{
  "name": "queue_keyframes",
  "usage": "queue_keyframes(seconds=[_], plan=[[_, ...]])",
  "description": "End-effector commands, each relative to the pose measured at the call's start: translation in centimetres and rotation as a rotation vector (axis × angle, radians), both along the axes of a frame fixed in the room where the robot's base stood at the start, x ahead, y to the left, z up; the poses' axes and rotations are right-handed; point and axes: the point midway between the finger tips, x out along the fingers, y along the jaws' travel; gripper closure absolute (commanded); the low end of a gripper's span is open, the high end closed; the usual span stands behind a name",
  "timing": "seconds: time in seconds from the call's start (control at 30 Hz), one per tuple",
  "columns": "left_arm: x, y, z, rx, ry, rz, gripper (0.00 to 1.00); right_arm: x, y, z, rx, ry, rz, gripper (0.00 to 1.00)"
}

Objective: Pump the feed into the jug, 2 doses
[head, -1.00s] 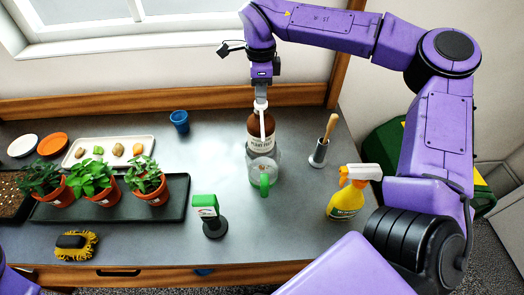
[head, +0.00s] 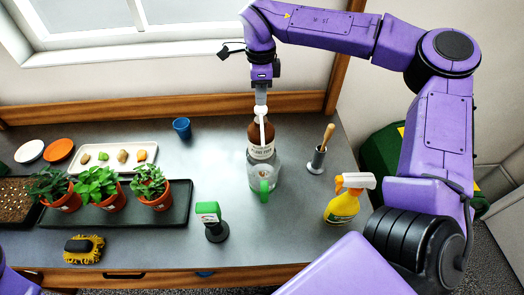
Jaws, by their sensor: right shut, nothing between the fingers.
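The brown plant-food bottle (head: 261,135) stands upright on the grey table, with a pale label and a white pump head (head: 261,112) on top. My right gripper (head: 261,104) points down, shut and empty, right at the top of the pump head; I cannot tell whether it touches. The clear jug (head: 257,180) with a green handle (head: 264,191) stands directly in front of the bottle, under the pump's spout. I cannot make out the level in the jug. My left gripper is out of view.
A spray bottle (head: 343,207) and a dibber in a metal holder (head: 316,161) stand to the right. A green-headed device (head: 208,212) is front left of the jug. Potted plants on a black tray (head: 180,213), a blue cup (head: 182,127) and a yellow brush (head: 95,248) lie left.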

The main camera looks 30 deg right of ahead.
Motion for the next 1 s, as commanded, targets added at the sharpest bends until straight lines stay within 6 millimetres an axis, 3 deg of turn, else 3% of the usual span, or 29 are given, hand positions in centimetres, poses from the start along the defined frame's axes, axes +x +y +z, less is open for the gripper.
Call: queue_keyframes(seconds=[1.0], plan=[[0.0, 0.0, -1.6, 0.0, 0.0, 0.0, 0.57, -0.1, 0.0, -3.3, 0.0, 0.002, -0.001, 1.0]])
